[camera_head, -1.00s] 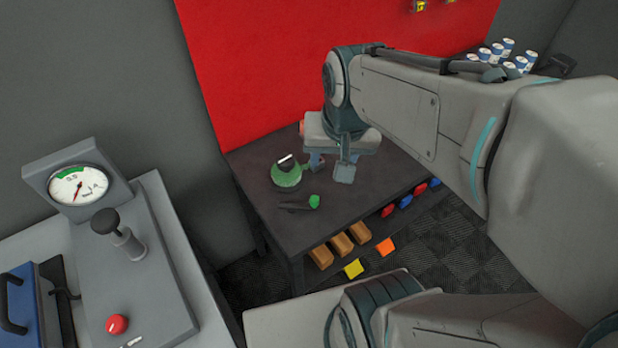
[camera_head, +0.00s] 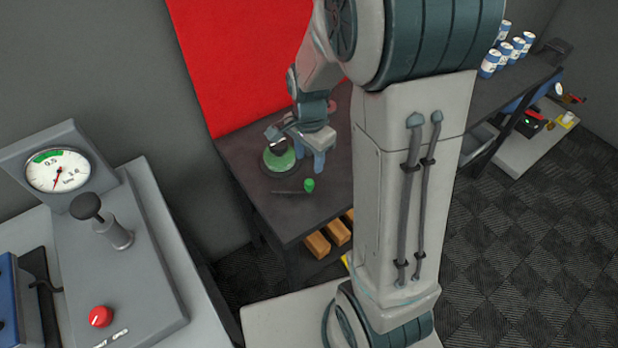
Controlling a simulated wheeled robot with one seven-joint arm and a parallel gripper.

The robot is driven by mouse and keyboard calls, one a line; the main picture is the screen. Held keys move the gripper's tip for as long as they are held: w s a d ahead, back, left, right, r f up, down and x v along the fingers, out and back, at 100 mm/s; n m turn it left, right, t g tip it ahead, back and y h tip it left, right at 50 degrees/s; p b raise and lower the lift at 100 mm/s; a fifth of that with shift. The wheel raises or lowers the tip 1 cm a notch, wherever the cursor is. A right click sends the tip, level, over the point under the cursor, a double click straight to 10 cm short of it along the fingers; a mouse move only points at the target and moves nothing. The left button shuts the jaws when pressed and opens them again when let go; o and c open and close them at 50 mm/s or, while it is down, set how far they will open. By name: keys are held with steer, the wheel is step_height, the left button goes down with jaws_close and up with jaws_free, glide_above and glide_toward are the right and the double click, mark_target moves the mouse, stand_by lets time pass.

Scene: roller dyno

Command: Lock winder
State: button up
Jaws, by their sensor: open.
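A round green device (camera_head: 280,160), which may be the winder, sits on the dark table (camera_head: 300,221) on a dark round base. Its top is partly covered by my gripper. A thin dark rod or lever with a green knob (camera_head: 309,185) lies in front of it. My gripper (camera_head: 297,150) is open, just right of and above the green device. One finger reaches over the device's top and the other hangs to its right. I cannot tell whether either finger touches it.
A grey console at left carries a dial gauge (camera_head: 58,170), a black-knobbed lever (camera_head: 115,233) and a red button (camera_head: 101,316). A red panel (camera_head: 240,60) stands behind the table. Orange-brown blocks (camera_head: 317,244) sit below the tabletop. Several cans (camera_head: 490,64) stand at upper right.

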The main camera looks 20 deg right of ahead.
mark_target(309, 181)
step_height(309, 181, down, 9)
steer(key=shift+f, duration=0.1)
stand_by(0.4)
jaws_close()
